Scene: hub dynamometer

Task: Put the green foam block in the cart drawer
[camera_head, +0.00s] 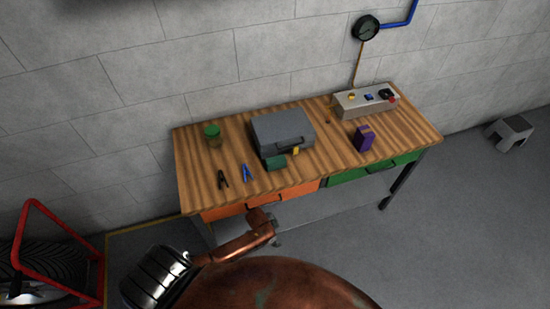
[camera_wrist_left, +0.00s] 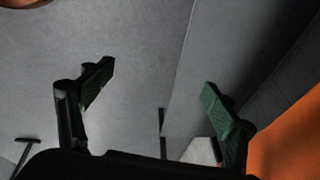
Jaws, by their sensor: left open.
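A dark green block (camera_head: 275,163) lies on the wooden bench top against the front of a grey case; it looks like the foam block. Under the bench top are an orange drawer (camera_head: 292,190) and a green drawer (camera_head: 345,178), both apparently shut. I cannot tell which one is the cart drawer. My left gripper (camera_head: 276,241) is low in front of the orange drawer, below the bench top and apart from the block, mostly hidden by my copper arm. In the left wrist view its fingers (camera_wrist_left: 158,98) are spread and empty, with an orange surface (camera_wrist_left: 290,140) at right. My right gripper is not in view.
The bench top (camera_head: 325,150) also holds the grey case (camera_head: 283,130), a green-lidded jar (camera_head: 212,136), black pliers (camera_head: 222,179), blue pliers (camera_head: 246,173), a purple box (camera_head: 364,138) and a control box (camera_head: 366,101). A red frame (camera_head: 62,222) with a tyre stands at left. The right floor is mostly clear.

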